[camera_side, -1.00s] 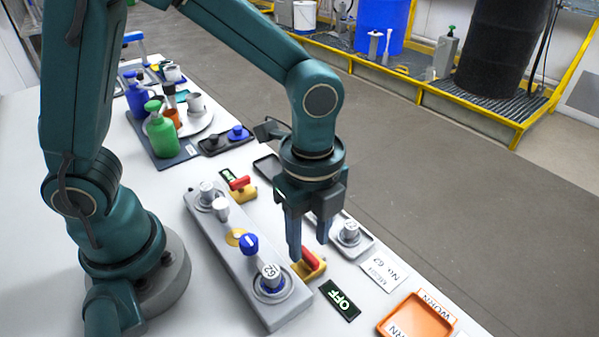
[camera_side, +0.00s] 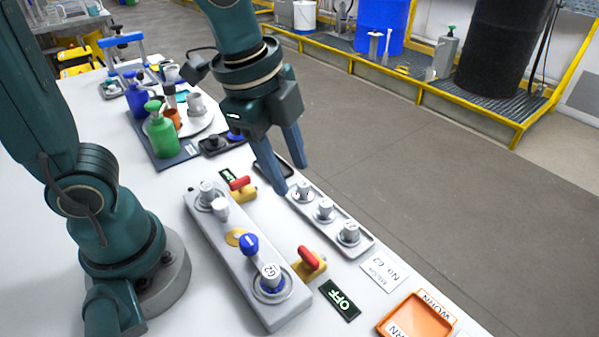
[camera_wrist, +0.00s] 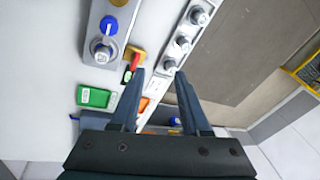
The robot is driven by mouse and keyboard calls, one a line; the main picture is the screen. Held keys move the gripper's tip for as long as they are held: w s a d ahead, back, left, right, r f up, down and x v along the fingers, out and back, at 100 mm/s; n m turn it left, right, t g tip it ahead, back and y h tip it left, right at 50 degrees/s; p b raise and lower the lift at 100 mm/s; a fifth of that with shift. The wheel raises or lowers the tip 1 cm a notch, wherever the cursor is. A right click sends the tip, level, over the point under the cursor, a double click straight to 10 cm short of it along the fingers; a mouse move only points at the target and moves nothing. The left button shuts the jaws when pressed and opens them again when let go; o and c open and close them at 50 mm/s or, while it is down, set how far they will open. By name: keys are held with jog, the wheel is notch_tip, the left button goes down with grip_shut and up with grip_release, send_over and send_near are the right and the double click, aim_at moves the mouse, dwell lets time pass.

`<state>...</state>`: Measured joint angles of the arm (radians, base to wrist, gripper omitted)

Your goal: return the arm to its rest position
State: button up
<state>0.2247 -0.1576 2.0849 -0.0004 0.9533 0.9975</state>
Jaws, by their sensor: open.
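My gripper (camera_side: 290,178) is open and empty. In the side view it hangs in the air above the back of the table, near the far end of a grey tray (camera_side: 362,241) that holds several grey knobbed parts. In the wrist view the two fingers of my gripper (camera_wrist: 159,92) stand apart with nothing between them. A long grey panel (camera_side: 222,243) lies in front of my gripper, clear of the fingers. It carries a blue knob (camera_side: 250,245) and grey knobs at both ends.
Two red-handled yellow switches (camera_side: 308,260) (camera_side: 241,186) stand beside the panel. An OFF label (camera_side: 340,300) and an orange tray (camera_side: 416,318) lie at the front right. A green bottle (camera_side: 162,136) and a blue bottle (camera_side: 138,98) stand at the back left.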

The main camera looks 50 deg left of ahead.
jog(key=s+a+n+t, duration=0.2)
jog(key=s+a+n, duration=0.3)
jog(key=n, duration=0.9)
jog(key=shift+s+r+t+y, duration=0.3)
jog(key=shift+s+r, duration=0.05)
jog(key=shift+s, duration=0.1)
